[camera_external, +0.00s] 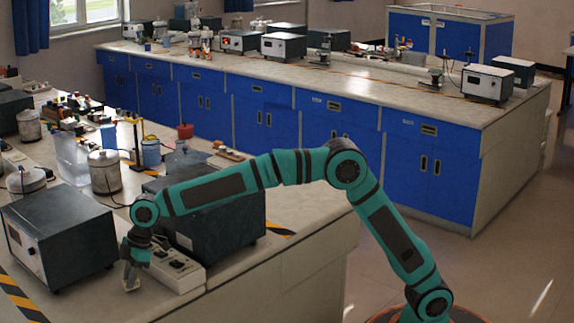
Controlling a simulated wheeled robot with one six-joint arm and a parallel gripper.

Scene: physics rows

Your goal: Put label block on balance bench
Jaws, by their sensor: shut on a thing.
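My gripper (131,279) points down over the front part of the pale-topped left bench (228,298). It is shut on a small pale piece, which I take to be the label block; the fingers hide most of it. I cannot tell whether the piece touches the bench top. A long island bench (350,84) with blue cupboards stands behind, with boxes and instruments on it. No readable mark shows which bench is the balance bench.
A white socket strip (180,272) lies just right of my gripper. Dark instrument boxes stand at left (62,238) and behind my forearm (225,228). Metal cans (104,173) and bottles crowd the bench further back. Bare top shows at the bench's front right.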

